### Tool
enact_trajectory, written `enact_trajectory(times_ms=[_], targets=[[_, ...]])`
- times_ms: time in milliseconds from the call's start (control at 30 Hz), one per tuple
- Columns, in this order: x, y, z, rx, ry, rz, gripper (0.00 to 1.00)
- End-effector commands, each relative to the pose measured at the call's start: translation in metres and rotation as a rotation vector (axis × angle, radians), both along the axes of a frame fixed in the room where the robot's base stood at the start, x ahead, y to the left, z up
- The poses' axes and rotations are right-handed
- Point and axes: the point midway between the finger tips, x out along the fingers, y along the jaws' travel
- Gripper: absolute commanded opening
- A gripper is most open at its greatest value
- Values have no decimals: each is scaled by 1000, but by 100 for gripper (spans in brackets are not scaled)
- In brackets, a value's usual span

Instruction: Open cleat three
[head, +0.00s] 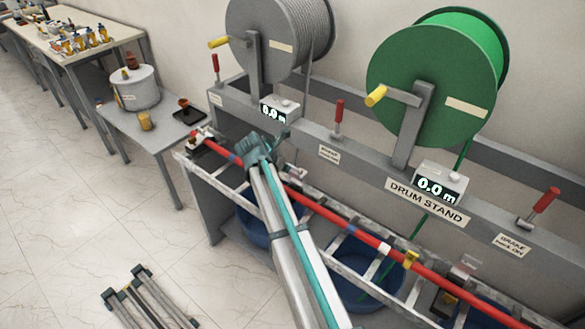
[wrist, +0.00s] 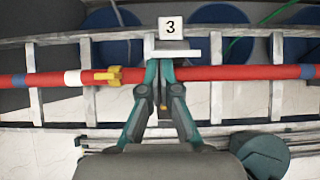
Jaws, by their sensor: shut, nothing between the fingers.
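The tag marked 3 (wrist: 171,27) stands above a pale flat bar (wrist: 181,54) at the top middle of the wrist view. This is cleat three; the bar lies along the upper side of the red cable (wrist: 228,73). My gripper (wrist: 159,68) is shut and empty, its fingertips just below the bar and in front of the cable. Whether they touch either is unclear. The fingers hide the cable just under the bar, so the cleat's closure cannot be made out. In the head view my gripper (head: 260,148) is over the ladder tray, beside the red cable (head: 335,221).
A metal ladder tray (wrist: 115,39) carries the cable, with a yellow clip (wrist: 108,76) and white band (wrist: 72,77) on it. The drum stand (head: 427,202) with grey (head: 262,45) and green (head: 428,88) drums rises behind. Blue tubs (head: 357,277) sit below.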

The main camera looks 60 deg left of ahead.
Motion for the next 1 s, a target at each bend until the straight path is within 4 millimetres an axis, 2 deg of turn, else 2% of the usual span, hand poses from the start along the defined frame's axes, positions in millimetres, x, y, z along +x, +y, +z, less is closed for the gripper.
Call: enact_trajectory(times_ms=[367, 1000], targets=[[15, 7, 5, 0, -1, 1, 0], [17, 7, 8, 0, -2, 1, 0]])
